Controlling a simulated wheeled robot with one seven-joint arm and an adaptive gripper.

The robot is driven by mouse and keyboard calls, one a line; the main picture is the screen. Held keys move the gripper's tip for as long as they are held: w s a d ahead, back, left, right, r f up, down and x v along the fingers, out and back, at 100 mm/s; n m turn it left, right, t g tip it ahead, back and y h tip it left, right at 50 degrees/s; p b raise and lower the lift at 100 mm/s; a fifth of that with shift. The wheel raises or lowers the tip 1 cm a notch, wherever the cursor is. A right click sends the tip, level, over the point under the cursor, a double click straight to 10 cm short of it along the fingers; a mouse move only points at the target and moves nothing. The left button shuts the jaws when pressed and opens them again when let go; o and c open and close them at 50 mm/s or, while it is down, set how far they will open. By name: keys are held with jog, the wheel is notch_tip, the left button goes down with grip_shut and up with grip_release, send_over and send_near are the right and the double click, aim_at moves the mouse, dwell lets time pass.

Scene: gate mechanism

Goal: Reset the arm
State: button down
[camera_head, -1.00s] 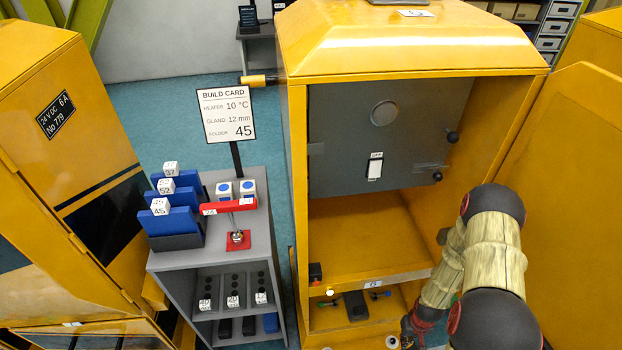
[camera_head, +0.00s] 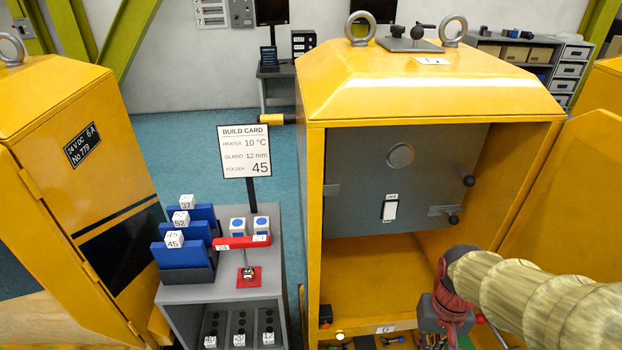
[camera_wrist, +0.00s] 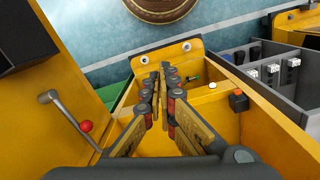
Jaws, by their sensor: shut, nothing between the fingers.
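My arm (camera_head: 540,295) reaches in from the right edge in the head view, and its red-wrapped wrist end (camera_head: 455,308) is in front of the lower right of the open yellow cabinet (camera_head: 312,230). The fingertips cannot be made out there. In the wrist view my gripper (camera_wrist: 164,72) is shut and empty, with its fingers close together over a yellow compartment. A grey lever with a red ball (camera_wrist: 85,126) is to the left of the fingers, apart from them. A black and red button (camera_wrist: 238,101) is to their right.
A grey panel (camera_head: 350,190) with a white switch (camera_head: 390,210) is inside the cabinet. The cabinet door (camera_head: 570,190) stands open at right. A grey shelf (camera_head: 190,294) with blue holders and a build card (camera_head: 245,150) stand left. Blue floor shows between cabinets.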

jog(key=s+a+r+n+t, duration=0.1)
jog(key=a+r+t, duration=0.2)
jog(key=r, duration=0.4)
jog(key=s+a+r+n+t, duration=0.1)
jog(key=a+r+t, duration=0.2)
jog(key=r, duration=0.5)
jog(key=shift+s+r, duration=0.2)
jog(key=shift+r, duration=0.05)
